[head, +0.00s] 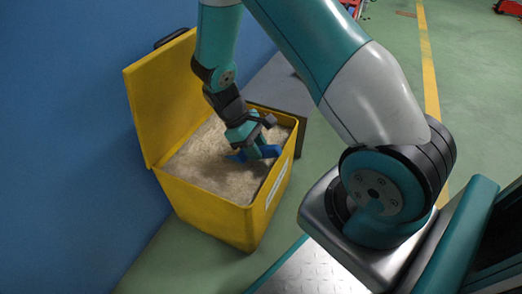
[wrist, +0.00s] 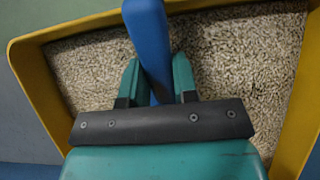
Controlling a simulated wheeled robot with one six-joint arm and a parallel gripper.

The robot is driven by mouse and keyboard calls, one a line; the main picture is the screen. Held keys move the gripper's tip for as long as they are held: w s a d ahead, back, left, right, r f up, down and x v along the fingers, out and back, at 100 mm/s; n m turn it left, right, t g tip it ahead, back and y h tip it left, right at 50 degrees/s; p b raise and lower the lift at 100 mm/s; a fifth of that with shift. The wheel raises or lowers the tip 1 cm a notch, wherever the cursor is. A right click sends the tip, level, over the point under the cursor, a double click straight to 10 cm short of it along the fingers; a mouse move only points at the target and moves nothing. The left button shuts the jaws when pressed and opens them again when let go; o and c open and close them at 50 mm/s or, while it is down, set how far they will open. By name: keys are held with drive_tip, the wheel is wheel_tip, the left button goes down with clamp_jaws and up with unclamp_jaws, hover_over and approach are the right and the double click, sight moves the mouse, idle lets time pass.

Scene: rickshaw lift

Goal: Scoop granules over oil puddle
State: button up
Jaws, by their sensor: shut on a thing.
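A yellow bin (head: 205,207) with its lid open stands against the blue wall, filled with pale granules (head: 200,168). My gripper (head: 252,142) is down inside the bin opening, over the granules. It is shut on a blue scoop (head: 262,152). In the wrist view, the two teal fingers of my gripper (wrist: 156,85) clasp the blue handle of the scoop (wrist: 149,38). Granules (wrist: 235,50) lie on both sides of the handle in that view. The scoop's bowl is mostly hidden, and I cannot tell whether it holds granules. No oil puddle shows in either view.
The open yellow lid (head: 160,95) rises at the bin's left, by the blue wall (head: 60,130). The bin's yellow rim (wrist: 25,75) surrounds the granules. Green floor (head: 475,90) with a yellow line (head: 428,65) lies open at the right.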

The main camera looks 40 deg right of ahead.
drive_tip(key=shift+w+a+f+t+y+b, duration=0.25)
drive_tip(key=shift+w+f+t+b, duration=0.2)
drive_tip(key=shift+b, duration=0.55)
drive_tip(key=shift+w+a+f+t+y+b, duration=0.15)
drive_tip(key=shift+w+f+t+y+b, duration=0.15)
drive_tip(key=shift+w+t+b, duration=0.45)
drive_tip(key=shift+t+y, duration=0.25)
drive_tip(key=shift+t, duration=0.45)
wheel_tip(320, 180, up, 5)
drive_tip(key=p, duration=0.4)
drive_tip(key=shift+s+r, duration=0.1)
drive_tip(key=shift+t+y, duration=0.3)
drive_tip(key=shift+t, duration=0.4)
drive_tip(key=shift+s+d+r+p, duration=0.15)
drive_tip(key=shift+s+r+p, duration=0.25)
drive_tip(key=shift+r+p, duration=0.55)
drive_tip(key=shift+s+d+r+p, duration=0.1)
drive_tip(key=shift+s+r+p, duration=0.3)
drive_tip(key=shift+r+p, duration=0.55)
drive_tip(key=shift+s+d+r+p, duration=0.15)
drive_tip(key=shift+s+r+p, duration=0.25)
drive_tip(key=shift+r+p, duration=0.55)
drive_tip(key=shift+r, duration=0.2)
